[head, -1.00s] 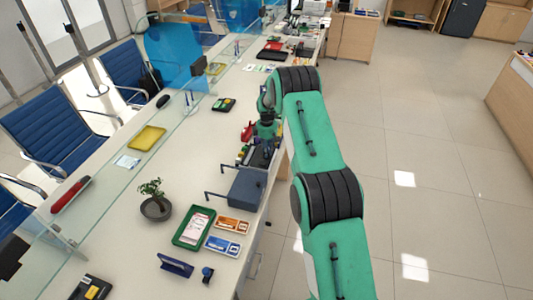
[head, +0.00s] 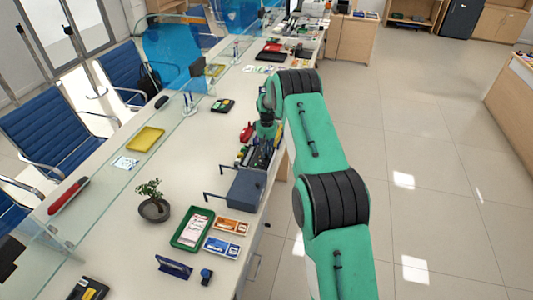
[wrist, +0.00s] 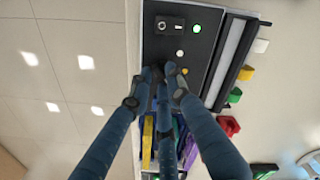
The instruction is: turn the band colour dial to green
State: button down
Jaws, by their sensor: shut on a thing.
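The dark machine (wrist: 158,48) on the counter fills the middle of the wrist view; it also shows in the head view (head: 262,153). Its panel has a switch (wrist: 169,24), a lit green lamp (wrist: 197,29) and a small pale round spot (wrist: 180,53). My gripper (wrist: 170,76) reaches onto the panel below that spot, its blue-grey fingers closed together. It is shut on the band colour dial, which the fingertips hide, so its setting cannot be read. Yellow, green and purple bands (wrist: 148,140) lie behind the fingers. In the head view my gripper (head: 264,132) is small, above the machine.
Yellow, green and red pieces (wrist: 229,126) sit right of the machine in the wrist view. In the head view a grey box (head: 245,190), green tray (head: 178,243) and potted plant (head: 154,210) stand nearer. A glass screen runs along the counter; the floor at right is clear.

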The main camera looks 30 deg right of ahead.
dwell(0.3)
jog(key=c, duration=1.6)
grip_release()
jog(key=shift+c, duration=0.2)
jog(key=shift+r, duration=0.1)
notch_tip(320, 180, up, 12)
